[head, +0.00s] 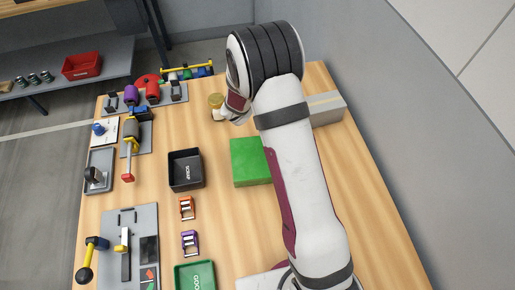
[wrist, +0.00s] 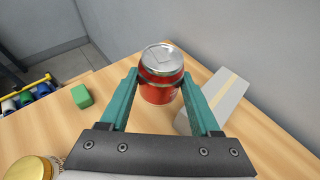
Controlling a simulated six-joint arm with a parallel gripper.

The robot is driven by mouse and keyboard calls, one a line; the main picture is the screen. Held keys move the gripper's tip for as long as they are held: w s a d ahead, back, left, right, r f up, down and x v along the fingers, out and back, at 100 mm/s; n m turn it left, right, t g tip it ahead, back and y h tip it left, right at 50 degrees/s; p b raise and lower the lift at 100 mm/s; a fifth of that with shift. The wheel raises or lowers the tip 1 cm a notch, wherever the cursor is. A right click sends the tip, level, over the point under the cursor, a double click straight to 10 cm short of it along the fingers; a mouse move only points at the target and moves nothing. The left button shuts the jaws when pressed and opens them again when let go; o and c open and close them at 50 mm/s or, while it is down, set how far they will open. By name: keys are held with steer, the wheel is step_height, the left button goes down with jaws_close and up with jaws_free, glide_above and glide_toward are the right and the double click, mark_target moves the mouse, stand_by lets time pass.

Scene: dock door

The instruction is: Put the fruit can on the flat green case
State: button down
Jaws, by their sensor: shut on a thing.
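A red can (wrist: 160,92) with a silver pull-tab lid stands upright between the two teal fingers of my gripper (wrist: 160,84) in the wrist view. The fingers are shut on its sides. I cannot read its label or tell whether its base touches the table. In the head view my arm hides the can and the fingers. The flat green case (head: 249,163) lies on the table in the head view, left of my forearm, which covers its right edge. Its visible top is bare.
A gold-lidded jar (head: 215,100) stands close left of my wrist; it also shows in the wrist view (wrist: 30,169). A grey box with a tan stripe (head: 325,107) lies to the right. A black bin (head: 186,170) stands left of the case. A wall borders the right.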

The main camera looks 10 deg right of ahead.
steer(key=s+a, duration=0.7)
steer(key=a, duration=0.1)
steer(key=r+m+h, duration=0.1)
steer(key=r, duration=0.1)
glide_above(252, 160)
steer(key=w, duration=0.1)
steer(key=shift+g, duration=0.5)
steer(key=f, duration=0.5)
steer(key=s+f, duration=0.1)
steer(key=f, duration=0.2)
steer(key=shift+f, duration=0.1)
steer(key=shift+f, duration=0.1)
steer(key=shift+c, duration=0.6)
jaws_free()
